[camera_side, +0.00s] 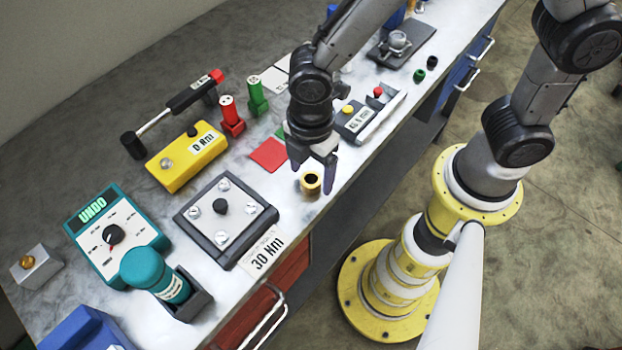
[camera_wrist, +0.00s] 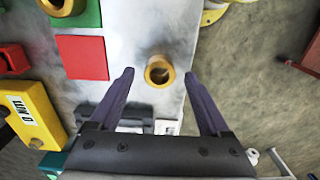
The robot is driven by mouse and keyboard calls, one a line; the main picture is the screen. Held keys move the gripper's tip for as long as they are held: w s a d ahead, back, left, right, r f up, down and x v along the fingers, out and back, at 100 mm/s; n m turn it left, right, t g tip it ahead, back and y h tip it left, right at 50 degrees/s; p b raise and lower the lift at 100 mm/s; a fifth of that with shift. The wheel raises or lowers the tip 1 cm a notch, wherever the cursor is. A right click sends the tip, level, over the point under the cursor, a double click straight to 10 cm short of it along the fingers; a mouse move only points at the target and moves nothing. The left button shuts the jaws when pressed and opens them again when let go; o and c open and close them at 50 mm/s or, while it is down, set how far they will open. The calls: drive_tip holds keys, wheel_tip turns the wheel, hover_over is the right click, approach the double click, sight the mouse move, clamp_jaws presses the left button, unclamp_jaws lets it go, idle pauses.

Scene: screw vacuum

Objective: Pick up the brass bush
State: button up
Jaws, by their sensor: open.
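The brass bush (camera_side: 310,183) is a short golden ring standing upright on the bench near its front edge in the side view. In the wrist view the brass bush (camera_wrist: 159,72) shows from above, with its dark hole visible. My gripper (camera_side: 312,182) is open and empty, pointing down just above and behind the bush in the side view. In the wrist view the fingertips of my gripper (camera_wrist: 160,74) are spread wide, one to each side of the bush, and neither touches it.
A red square (camera_side: 268,154) lies left of the bush. A grey plate with screws (camera_side: 221,221) and a yellow box (camera_side: 187,162) stand further left. A grey device with buttons (camera_side: 358,119) is behind. The bench around the bush is clear.

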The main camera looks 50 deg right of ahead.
drive_tip(key=shift+f, duration=0.7)
clamp_jaws()
